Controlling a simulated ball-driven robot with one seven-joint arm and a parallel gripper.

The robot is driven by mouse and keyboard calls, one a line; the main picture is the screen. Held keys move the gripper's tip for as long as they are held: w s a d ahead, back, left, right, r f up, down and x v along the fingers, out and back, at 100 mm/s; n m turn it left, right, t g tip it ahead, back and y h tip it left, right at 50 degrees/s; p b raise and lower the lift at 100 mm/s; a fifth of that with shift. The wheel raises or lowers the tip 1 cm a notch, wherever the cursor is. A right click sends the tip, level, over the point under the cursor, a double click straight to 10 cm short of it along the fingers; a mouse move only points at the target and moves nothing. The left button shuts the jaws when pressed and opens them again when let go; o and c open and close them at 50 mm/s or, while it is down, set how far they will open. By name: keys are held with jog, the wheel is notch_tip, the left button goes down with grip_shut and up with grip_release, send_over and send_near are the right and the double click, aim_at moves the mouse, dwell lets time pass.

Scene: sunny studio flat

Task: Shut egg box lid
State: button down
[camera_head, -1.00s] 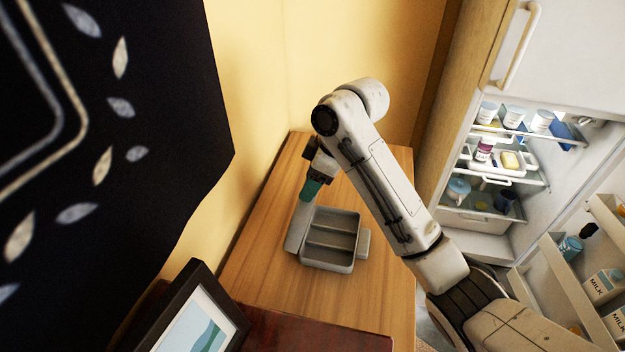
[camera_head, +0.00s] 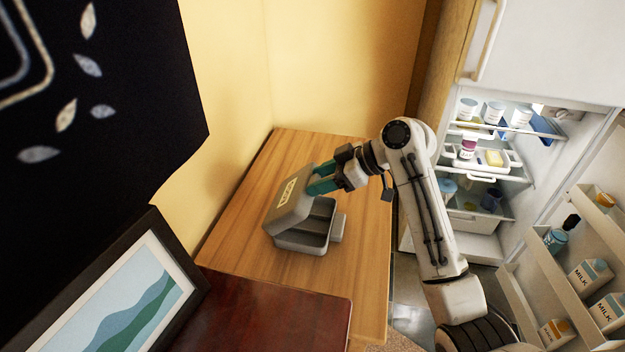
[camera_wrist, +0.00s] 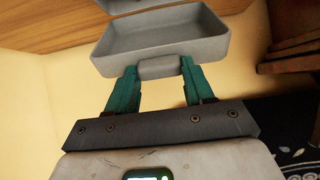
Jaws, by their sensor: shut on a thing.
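In the wrist view the lid's hollow inside (camera_wrist: 170,40) faces the camera, and the fingers (camera_wrist: 155,85) sit on both sides of the lid's front tab (camera_wrist: 159,67).
The wooden table (camera_head: 240,240) has free room around the box. A dark red surface (camera_head: 275,310) and a framed picture (camera_head: 130,290) are in front. An open fridge (camera_head: 490,180) stands at the right, and a yellow wall is behind.

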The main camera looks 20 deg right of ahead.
jog(key=s+d+f+t+y+b, duration=0.1)
jog(key=f+b, duration=0.1)
jog(key=s+d+f+y+b, duration=0.1)
jog(key=d+f+b, duration=0.1)
jog(key=f+b, duration=0.1)
jog(key=s+d+f+t+y+b, duration=0.1)
jog(key=f+b, duration=0.1)
jog(key=b, duration=0.1)
jog(key=shift+s+d+f+t+y, duration=0.15)
jog(key=shift+f+t+y, duration=0.05)
jog(key=shift+t+y, duration=0.1)
jog(key=shift+s+d+f+b, duration=0.15)
jog(key=shift+d+f+b, duration=0.05)
jog(key=shift+f+b, duration=0.4)
jog(key=shift+s+d+f+b, duration=0.1)
jog(key=shift+d+f+b, duration=0.05)
jog(key=shift+f+b, duration=0.4)
jog(key=shift+c, duration=2)
grip_release()
jog(key=shift+r, duration=0.1)
jog(key=v, duration=1)
jog(key=shift+s+d+r, duration=0.1)
jog(key=shift+s+d, duration=0.1)
jog(key=shift+d, duration=0.1)
